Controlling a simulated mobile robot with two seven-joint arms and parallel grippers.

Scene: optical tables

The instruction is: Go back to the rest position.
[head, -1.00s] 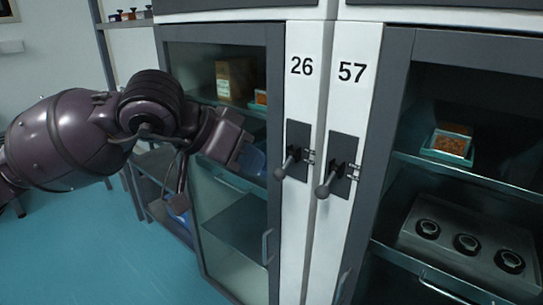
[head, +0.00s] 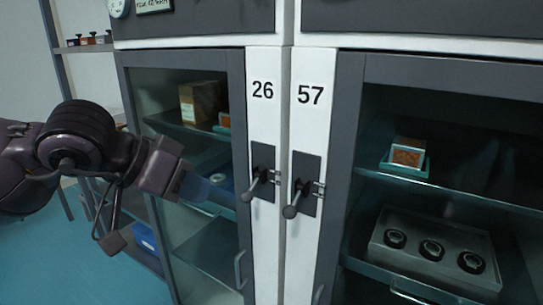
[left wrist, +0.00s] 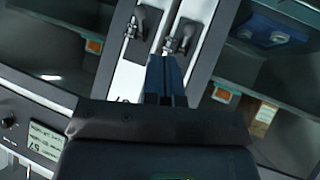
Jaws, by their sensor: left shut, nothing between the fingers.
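My left gripper (head: 196,187) is at the left of the head view, shut and empty, in front of the glass door of cabinet 26 (head: 236,110). In the left wrist view its closed fingers (left wrist: 165,78) point toward the two door handles. The handle of cabinet 26 (head: 256,184) and the handle of cabinet 57 (head: 294,206) are to the right of the gripper, apart from it. My right gripper is in neither view.
Cabinet 57 (head: 347,130) holds a small box in a teal tray (head: 405,163) and a grey block with three round parts (head: 430,250). A cardboard box (head: 201,101) stands inside cabinet 26. A shelf rack (head: 85,48) stands at the left. Blue floor (head: 60,270) shows below my arm.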

